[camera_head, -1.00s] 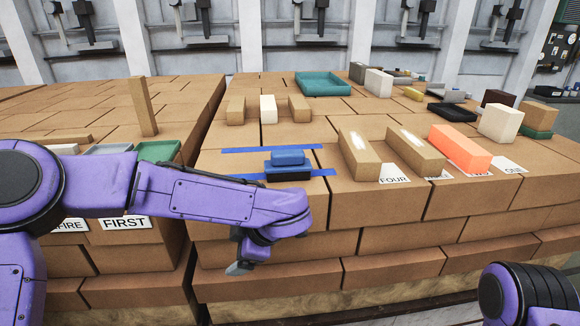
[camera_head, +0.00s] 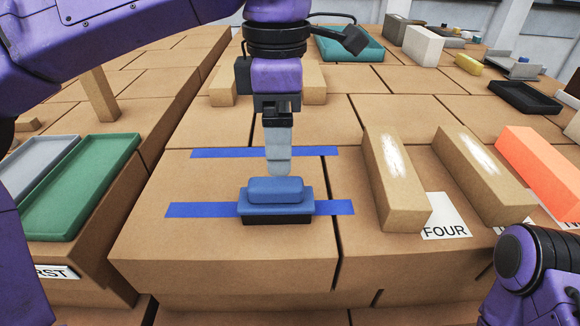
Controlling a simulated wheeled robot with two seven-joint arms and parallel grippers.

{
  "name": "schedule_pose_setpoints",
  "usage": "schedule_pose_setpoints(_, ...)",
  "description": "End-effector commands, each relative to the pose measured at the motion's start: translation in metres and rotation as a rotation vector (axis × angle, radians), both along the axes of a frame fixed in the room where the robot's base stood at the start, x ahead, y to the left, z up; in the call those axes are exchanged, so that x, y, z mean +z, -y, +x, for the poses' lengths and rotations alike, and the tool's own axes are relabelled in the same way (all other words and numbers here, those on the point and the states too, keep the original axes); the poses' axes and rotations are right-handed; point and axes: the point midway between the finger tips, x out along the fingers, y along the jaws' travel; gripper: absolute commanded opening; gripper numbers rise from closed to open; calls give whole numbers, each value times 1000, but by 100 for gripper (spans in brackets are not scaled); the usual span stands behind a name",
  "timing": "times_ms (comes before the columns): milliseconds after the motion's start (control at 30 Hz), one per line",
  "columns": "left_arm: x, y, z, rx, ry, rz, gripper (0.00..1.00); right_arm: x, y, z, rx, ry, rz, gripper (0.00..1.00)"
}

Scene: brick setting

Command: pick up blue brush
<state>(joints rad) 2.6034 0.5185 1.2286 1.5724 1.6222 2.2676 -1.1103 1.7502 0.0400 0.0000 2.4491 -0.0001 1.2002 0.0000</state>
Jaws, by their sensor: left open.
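The blue brush (camera_head: 275,192) lies on the brick-block table top, its blue body above a black base. It sits across the nearer of two blue tape strips. My left gripper (camera_head: 278,165) points straight down just above and behind the brush. Its grey fingers overlap the brush's upper edge in the picture, and I cannot tell whether they touch it. The fingers line up one behind the other, so the gap between them is hidden. My right gripper is out of view; only part of my right arm shows at the lower right.
Tan bricks (camera_head: 395,185) and an orange brick (camera_head: 545,170) lie to the right by a FOUR label (camera_head: 445,230). A green tray (camera_head: 82,190) is at left, a teal tray (camera_head: 350,52) at the back. The surface left of the brush is clear.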

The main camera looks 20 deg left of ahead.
Motion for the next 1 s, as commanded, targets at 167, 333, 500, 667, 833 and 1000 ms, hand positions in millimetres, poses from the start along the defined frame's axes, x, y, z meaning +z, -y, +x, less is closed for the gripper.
schedule_pose_setpoints(167,-14,0,-6,-5,0,-4,87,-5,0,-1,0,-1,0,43)
schedule_pose_setpoints(333,-44,1,-3,-7,0,-4,87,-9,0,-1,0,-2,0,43)
schedule_pose_setpoints(500,-66,-2,-3,-6,-3,-5,87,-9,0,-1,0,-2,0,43)
schedule_pose_setpoints(667,-95,-6,-5,-4,-3,-4,87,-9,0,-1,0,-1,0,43)
schedule_pose_setpoints(833,-104,-6,-5,-1,0,-5,87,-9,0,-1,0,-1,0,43)
schedule_pose_setpoints(1000,-104,-6,-5,-1,0,-5,77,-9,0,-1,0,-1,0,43)
